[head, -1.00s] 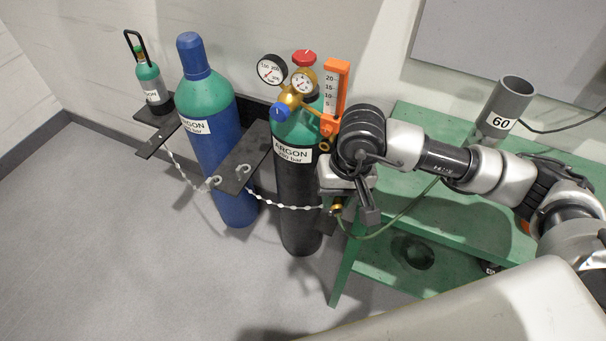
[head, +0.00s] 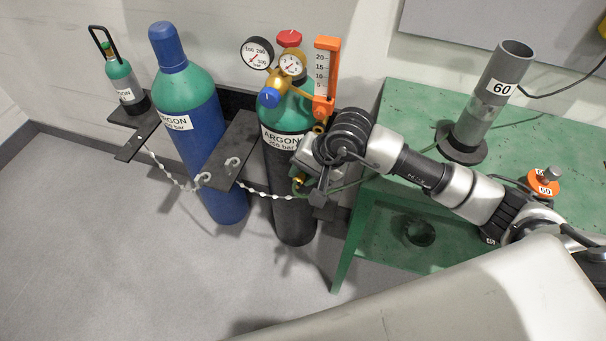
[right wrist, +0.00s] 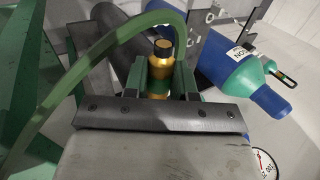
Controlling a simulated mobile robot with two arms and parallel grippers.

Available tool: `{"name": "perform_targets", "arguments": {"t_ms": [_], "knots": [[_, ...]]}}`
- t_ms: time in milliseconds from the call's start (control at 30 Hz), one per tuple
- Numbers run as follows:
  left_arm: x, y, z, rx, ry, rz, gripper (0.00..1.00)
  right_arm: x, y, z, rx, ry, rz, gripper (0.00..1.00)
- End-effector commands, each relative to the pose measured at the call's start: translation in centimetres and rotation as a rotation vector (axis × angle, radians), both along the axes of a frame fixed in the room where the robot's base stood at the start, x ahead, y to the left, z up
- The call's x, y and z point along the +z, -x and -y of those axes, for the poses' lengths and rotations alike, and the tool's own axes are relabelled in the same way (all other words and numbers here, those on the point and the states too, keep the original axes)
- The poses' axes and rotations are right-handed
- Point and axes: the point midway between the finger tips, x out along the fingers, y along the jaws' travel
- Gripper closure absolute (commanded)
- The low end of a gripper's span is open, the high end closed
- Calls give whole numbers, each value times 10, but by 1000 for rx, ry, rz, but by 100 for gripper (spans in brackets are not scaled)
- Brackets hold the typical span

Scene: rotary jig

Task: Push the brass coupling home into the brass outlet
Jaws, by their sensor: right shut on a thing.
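My right gripper (head: 303,182) is beside the black argon cylinder with the green shoulder (head: 290,205), below its regulator. It is shut on the brass coupling (head: 298,186), which is small and partly hidden in the head view. In the right wrist view the coupling (right wrist: 160,66) stands between the two fingers, gold with a dark end. A green hose (right wrist: 95,42) arcs close by it. The brass outlet (head: 319,128) seems to be the fitting under the orange-framed flowmeter (head: 324,80). The coupling is apart from it and lower. My left gripper is not in view.
Two gauges (head: 257,53) and a red knob (head: 288,39) crown the regulator. A blue cylinder (head: 195,120) and a chain (head: 175,178) are at left. The green bench (head: 400,110) at right holds a grey tube (head: 490,95) and an orange disc (head: 543,184).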

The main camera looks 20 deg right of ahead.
Motion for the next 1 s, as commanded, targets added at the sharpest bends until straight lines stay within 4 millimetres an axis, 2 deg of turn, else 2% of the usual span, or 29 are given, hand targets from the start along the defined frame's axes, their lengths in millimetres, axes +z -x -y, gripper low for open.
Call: {"name": "perform_targets", "arguments": {"t_ms": [300,500,1000], "knots": [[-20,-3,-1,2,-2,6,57,-2,-27,19,-2,2,3,99],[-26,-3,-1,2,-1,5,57,-1,-38,26,-1,2,3,99],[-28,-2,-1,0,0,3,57,1,-43,29,0,-1,1,99]]}}
